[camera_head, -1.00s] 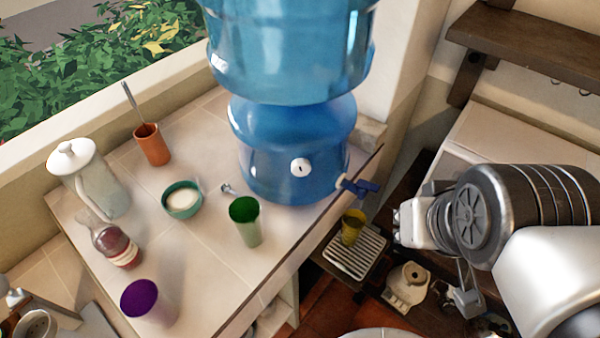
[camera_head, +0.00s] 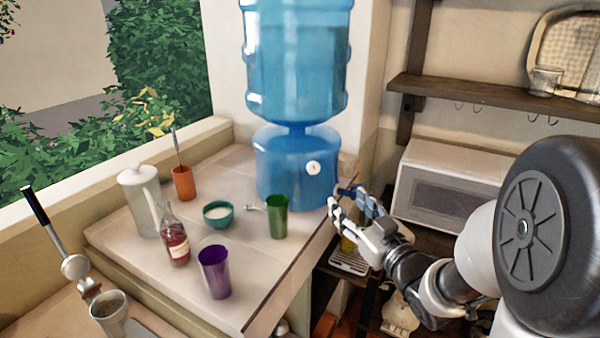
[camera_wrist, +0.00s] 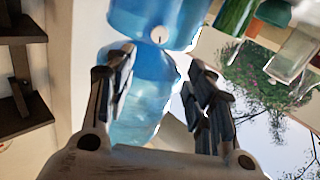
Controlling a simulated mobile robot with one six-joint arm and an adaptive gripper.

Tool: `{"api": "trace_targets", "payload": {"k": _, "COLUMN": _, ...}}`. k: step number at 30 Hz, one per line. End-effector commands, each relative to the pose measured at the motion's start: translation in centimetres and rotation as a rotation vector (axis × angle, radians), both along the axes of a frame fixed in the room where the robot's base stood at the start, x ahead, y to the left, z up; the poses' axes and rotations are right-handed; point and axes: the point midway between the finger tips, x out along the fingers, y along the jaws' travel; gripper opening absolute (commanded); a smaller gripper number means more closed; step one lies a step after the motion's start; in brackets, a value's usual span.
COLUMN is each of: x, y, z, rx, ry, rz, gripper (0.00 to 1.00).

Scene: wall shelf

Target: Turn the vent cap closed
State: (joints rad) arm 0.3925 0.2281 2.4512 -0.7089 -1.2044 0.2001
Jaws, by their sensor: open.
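The vent cap (camera_head: 313,167) is a small white round disc with a dark mark, on the front of the blue dispenser's lower body (camera_head: 275,178). In the wrist view the cap (camera_wrist: 159,34) shows beyond and between the fingertips. My gripper (camera_head: 350,204) is open and empty, to the right of and below the cap in the head view, apart from it. In the wrist view both fingers of the gripper (camera_wrist: 162,62) stand spread.
A large blue water bottle (camera_head: 298,65) sits on the dispenser. Green (camera_head: 277,217) and purple (camera_head: 214,272) cups, a teal bowl (camera_head: 218,214) and a red bottle (camera_head: 174,240) stand on the counter (camera_head: 190,310). A yellow cup (camera_head: 348,243) is below the gripper. A wall shelf (camera_head: 480,96) is at right.

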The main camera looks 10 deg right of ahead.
Motion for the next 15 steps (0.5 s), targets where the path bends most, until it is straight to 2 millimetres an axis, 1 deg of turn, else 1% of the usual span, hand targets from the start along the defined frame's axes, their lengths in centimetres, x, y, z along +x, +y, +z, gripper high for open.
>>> {"api": "trace_targets", "payload": {"k": 5, "x": 1.7, "y": 0.6, "z": 0.0, "rx": 0.001, "ry": -0.005, "rz": 0.008, "gripper": 0.49}}
{"api": "trace_targets", "payload": {"k": 8, "x": 3.6, "y": 1.2, "z": 0.0, "rx": 0.001, "ry": -0.006, "rz": 0.008, "gripper": 0.49}}
{"api": "trace_targets", "payload": {"k": 15, "x": 8.7, "y": 2.6, "z": 0.0, "rx": 0.001, "ry": -0.005, "rz": 0.007, "gripper": 0.49}}
